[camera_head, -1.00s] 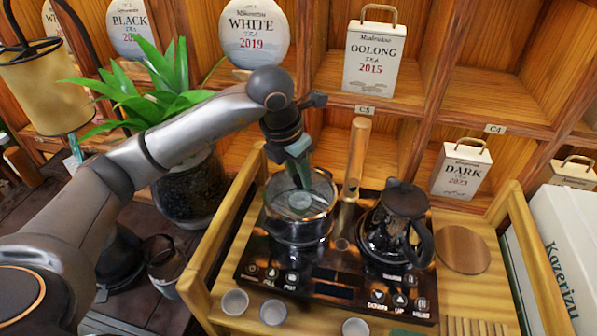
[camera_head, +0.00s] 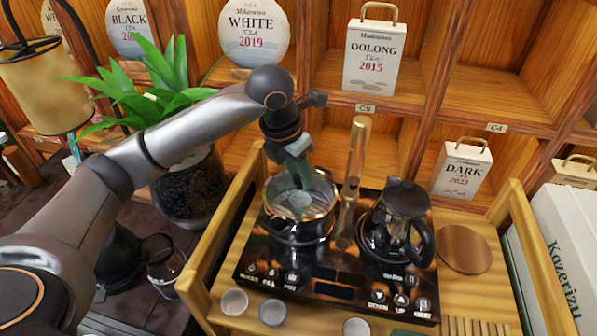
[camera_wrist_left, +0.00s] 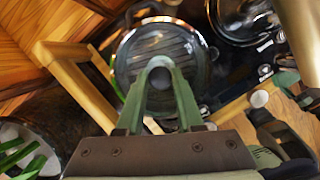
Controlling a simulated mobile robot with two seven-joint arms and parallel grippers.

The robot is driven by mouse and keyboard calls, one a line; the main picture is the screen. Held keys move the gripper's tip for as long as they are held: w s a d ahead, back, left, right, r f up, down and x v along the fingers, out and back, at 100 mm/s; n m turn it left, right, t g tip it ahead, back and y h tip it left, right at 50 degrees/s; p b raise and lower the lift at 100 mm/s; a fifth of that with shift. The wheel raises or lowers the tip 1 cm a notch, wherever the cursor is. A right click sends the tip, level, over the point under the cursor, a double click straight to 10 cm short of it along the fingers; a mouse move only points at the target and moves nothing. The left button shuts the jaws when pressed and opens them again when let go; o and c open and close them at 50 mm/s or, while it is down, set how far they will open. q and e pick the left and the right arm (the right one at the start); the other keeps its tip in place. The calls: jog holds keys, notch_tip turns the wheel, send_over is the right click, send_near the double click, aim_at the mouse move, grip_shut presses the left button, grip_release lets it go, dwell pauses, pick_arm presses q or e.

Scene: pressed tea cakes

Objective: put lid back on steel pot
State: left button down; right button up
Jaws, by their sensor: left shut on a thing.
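The steel pot (camera_head: 300,230) stands on the left part of the black stove panel. My left gripper (camera_head: 304,182) points down over the pot, shut on the knob of the glass lid (camera_head: 322,205). The lid is right at the pot's mouth; I cannot tell whether it rests on the rim or hangs just above. In the left wrist view the fingers (camera_wrist_left: 158,75) close around the knob, with the round lid (camera_wrist_left: 135,58) below. The fingers hide part of the lid. Green and dark parts, probably my right gripper (camera_wrist_left: 286,80), show at the right edge there; its jaws are unclear.
Several small cups (camera_head: 234,302) stand along the front. A round wooden disc (camera_head: 463,249) lies at right. The wooden tray frame (camera_head: 215,240) rises at left.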

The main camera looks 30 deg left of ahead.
dwell(0.6)
dwell(0.3)
pick_arm(q)
grip_release()
dwell(0.5)
jog(key=shift+r+p, duration=2.25)
jog(key=shift+r, duration=1.25)
jog(key=shift+c, duration=0.4)
grip_shut()
